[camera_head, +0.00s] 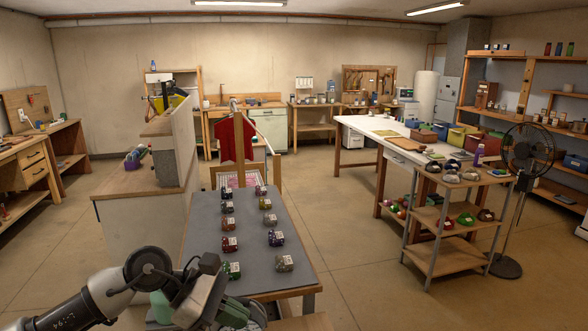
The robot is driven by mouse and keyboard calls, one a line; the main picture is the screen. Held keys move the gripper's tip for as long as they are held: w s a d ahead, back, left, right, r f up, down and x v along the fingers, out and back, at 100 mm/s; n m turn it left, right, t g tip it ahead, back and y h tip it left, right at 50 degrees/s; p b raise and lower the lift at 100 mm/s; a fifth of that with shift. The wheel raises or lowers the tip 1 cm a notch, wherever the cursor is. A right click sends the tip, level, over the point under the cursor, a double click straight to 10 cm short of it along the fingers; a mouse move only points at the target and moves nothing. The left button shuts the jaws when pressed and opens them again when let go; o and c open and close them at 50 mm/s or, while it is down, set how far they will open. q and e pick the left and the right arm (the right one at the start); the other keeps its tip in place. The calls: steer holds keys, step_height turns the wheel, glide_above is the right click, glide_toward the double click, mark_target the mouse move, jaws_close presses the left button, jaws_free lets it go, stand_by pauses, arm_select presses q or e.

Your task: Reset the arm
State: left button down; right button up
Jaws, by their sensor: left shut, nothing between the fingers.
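My left arm comes in from the lower left, bent at the wrist. Its gripper (214,300) is shut and empty, low in the picture at the near end of the grey-topped table (249,232). A dark green shape shows close beside the fingers; I cannot tell whether it is part of the gripper. My right gripper is not in view.
Small labelled coloured items (229,244) stand in two columns on the grey table. A wooden counter (150,180) is at left. A white-topped worktable (385,143), a shelf cart (441,257) and a fan (528,150) are at right. Floor between is clear.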

arm_select(q)
steer(key=s+d+r+n+t+h, duration=0.2)
steer(key=d+r+n+t+h, duration=0.6)
steer(key=n, duration=0.8)
steer(key=s+a+f+n+t+y, duration=0.2)
steer(key=a+f+n+t+y, duration=0.2)
steer(key=a+f+n+y, duration=0.75)
steer(key=s+a+f+n+t+y, duration=0.1)
steer(key=a+f+n+t+y, duration=0.35)
steer(key=n, duration=1.45)
steer(key=s+a+f+n+g+y, duration=0.1)
steer(key=s+f+n+g, duration=0.3)
steer(key=s+f+g, duration=0.45)
steer(key=s+a+f+n+g+y, duration=0.15)
steer(key=s+f+n+g, duration=0.3)
steer(key=s, duration=0.75)
step_height(320, 180, down, 26)
steer(key=m+g, duration=0.1)
steer(key=s+a+f+g+b, duration=0.1)
steer(key=s+a+f, duration=0.2)
steer(key=s+f, duration=1.3)
step_height(320, 180, down, 2)
steer(key=shift+f+b, duration=0.1)
steer(key=shift+b, duration=0.2)
steer(key=shift+g, duration=0.25)
